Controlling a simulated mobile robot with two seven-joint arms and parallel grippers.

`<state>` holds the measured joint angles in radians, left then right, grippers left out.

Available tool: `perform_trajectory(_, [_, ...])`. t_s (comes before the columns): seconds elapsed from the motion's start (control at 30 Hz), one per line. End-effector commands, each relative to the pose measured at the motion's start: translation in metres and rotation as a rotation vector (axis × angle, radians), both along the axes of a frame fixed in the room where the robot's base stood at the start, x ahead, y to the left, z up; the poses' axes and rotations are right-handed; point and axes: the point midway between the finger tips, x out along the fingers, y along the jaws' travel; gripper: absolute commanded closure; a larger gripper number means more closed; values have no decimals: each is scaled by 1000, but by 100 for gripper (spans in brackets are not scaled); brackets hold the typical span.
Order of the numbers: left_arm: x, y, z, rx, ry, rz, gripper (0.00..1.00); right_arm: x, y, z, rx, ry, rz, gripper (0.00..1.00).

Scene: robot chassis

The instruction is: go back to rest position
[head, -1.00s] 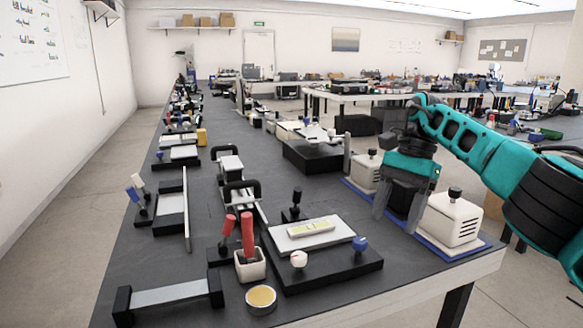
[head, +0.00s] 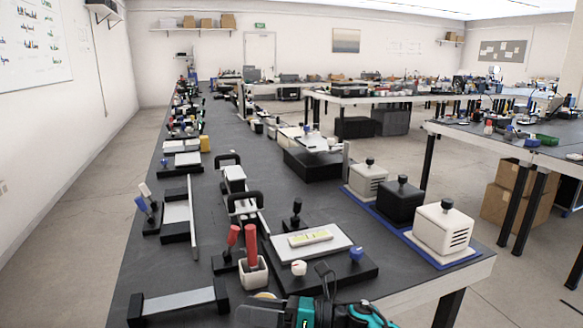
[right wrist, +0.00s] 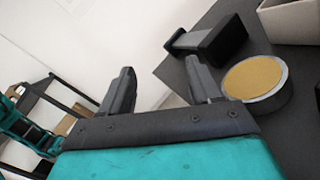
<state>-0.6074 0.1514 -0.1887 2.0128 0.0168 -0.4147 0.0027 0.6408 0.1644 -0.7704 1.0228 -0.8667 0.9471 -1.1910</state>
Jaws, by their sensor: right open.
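My right gripper (head: 262,314) is low at the bottom edge of the head view, near the front of the dark bench (head: 150,262). In the right wrist view its two fingers (right wrist: 160,88) stand apart with nothing between them. A round tin with a yellow top (right wrist: 256,78) is close to the right finger there; I cannot tell whether they touch. In the head view my gripper partly covers this tin. My left gripper is not in view.
On the bench's right, a black box (head: 402,204) stands between two white boxes on a blue mat (head: 460,260). A black board with a white plate (head: 318,255) and a white cup with red-handled tools (head: 253,273) are near the gripper. A bar on black supports (head: 180,302) lies left.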

Motion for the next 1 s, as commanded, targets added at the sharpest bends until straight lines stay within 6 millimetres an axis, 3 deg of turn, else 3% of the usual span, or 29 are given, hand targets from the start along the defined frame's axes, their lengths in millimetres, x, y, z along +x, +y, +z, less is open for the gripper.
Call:
perform_trajectory(0.17, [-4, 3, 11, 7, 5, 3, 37, -11, -21, 0, 312, 501, -261, 37])
perform_trajectory(0.37, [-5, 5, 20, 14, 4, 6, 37, -29, -81, -27, 673, 1077, -533, 37])
perform_trajectory(0.53, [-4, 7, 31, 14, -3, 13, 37, -70, -145, -66, 1001, 1547, -751, 37])
perform_trajectory(0.7, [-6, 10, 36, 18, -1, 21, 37, -133, -201, -102, 1331, 1938, -947, 37])
perform_trajectory(0.9, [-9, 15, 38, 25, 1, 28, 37, -190, -235, -120, 1589, 2181, -1089, 37])
perform_trajectory(1.0, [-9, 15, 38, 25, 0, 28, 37, -201, -241, -123, 1642, 2225, -1115, 37])
